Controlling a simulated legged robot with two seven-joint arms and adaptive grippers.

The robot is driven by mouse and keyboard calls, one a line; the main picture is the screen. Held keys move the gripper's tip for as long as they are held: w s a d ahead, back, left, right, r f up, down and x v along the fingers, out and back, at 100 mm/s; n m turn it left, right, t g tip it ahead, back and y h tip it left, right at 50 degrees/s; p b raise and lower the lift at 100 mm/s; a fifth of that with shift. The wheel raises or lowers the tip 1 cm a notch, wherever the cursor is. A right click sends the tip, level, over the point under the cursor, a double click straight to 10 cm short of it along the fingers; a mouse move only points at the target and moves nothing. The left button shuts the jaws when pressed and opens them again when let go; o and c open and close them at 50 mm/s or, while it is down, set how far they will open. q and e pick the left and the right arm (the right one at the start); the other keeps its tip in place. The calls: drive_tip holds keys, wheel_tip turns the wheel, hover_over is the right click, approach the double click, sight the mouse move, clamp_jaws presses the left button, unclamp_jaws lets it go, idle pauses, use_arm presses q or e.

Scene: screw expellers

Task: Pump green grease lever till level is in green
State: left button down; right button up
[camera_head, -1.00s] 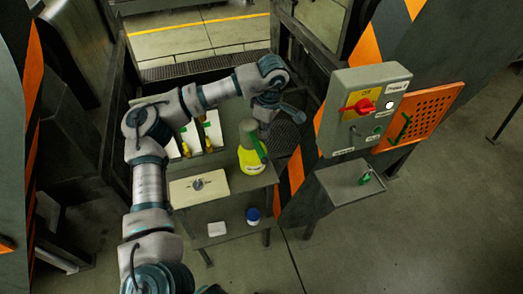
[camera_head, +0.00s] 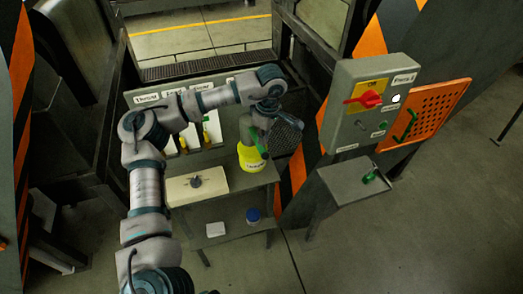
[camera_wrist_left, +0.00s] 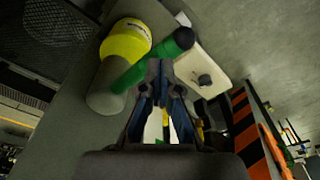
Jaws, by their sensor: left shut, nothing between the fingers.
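The grease pump (camera_head: 250,160) has a yellow base and stands on the dark bench; in the left wrist view (camera_wrist_left: 127,38) its grey cylinder also shows. Its green lever (camera_head: 258,142) slants beside the cylinder and ends in a dark tip; it crosses the left wrist view (camera_wrist_left: 148,63). My left gripper (camera_head: 253,131) points down at the pump's top, beside the lever. Its fingers (camera_wrist_left: 160,72) are together and empty, close to the lever; I cannot tell whether they touch it. White level gauges (camera_head: 213,128) with green and yellow parts stand behind my arm, partly hidden; the level is too small to read.
A cream box with a dark knob (camera_head: 195,187) sits left of the pump. A blue-lidded jar (camera_head: 253,215) and a white block (camera_head: 215,229) are on the lower shelf. The grey control box (camera_head: 365,105) with a red switch and an orange perforated panel (camera_head: 425,112) stand right.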

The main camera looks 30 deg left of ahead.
use_arm(q)
drive_tip(key=shift+f, duration=0.5)
drive_tip(key=shift+d+r, duration=0.1)
drive_tip(key=shift+d, duration=0.1)
